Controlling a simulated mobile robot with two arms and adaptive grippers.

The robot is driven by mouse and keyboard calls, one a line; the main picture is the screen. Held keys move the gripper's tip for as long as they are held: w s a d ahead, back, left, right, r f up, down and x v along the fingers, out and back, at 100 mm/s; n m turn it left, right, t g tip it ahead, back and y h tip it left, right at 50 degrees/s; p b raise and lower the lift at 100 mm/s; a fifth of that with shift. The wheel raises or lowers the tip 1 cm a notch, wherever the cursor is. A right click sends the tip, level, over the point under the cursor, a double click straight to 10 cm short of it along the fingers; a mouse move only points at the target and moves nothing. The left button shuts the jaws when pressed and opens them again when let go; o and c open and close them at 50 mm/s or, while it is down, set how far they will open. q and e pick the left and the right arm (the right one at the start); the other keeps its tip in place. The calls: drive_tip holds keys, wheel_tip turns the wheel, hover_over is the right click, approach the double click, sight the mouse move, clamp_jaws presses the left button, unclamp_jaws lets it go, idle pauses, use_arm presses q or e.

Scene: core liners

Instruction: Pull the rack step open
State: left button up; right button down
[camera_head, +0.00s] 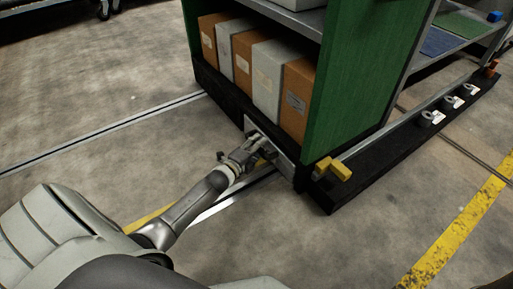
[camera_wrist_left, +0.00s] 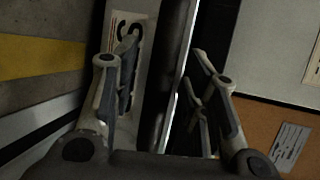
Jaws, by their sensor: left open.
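The rack step (camera_head: 279,147) shows as a pale panel low in the front of the rack's black base, partly hidden by my left gripper. My left gripper (camera_head: 262,147) is at that panel, with its fingers apart. In the left wrist view, the open fingers of the left gripper (camera_wrist_left: 165,65) stand on either side of a dark strip with a bright metal edge (camera_wrist_left: 182,75). A white label with black lettering (camera_wrist_left: 130,45) is beside the left finger. I cannot tell whether the fingers touch the edge. My right gripper is not in view.
The rack has a green side panel (camera_head: 346,75) and several brown and grey boxes (camera_head: 265,82) on its low shelf. A yellow block (camera_head: 335,169) sits at the base corner. A black rail (camera_head: 415,138) with grey rings runs right. The concrete floor (camera_head: 110,95) in front is clear.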

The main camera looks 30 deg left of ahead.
use_arm(q)
drive_tip(key=shift+c, duration=0.2)
clamp_jaws()
drive_tip(key=s+a+p, duration=0.2)
drive_tip(key=s, duration=0.4)
drive_tip(key=s+a+p, duration=0.3)
drive_tip(key=s, duration=0.3)
drive_tip(key=s+a+p, duration=0.2)
drive_tip(key=s, duration=0.5)
drive_tip(key=shift+a+p, duration=0.3)
drive_tip(key=shift+a, duration=0.05)
drive_tip(key=shift+s+a, duration=0.15)
drive_tip(key=shift+s, duration=0.2)
drive_tip(key=shift+s+a, duration=0.1)
drive_tip(key=shift+s, duration=0.15)
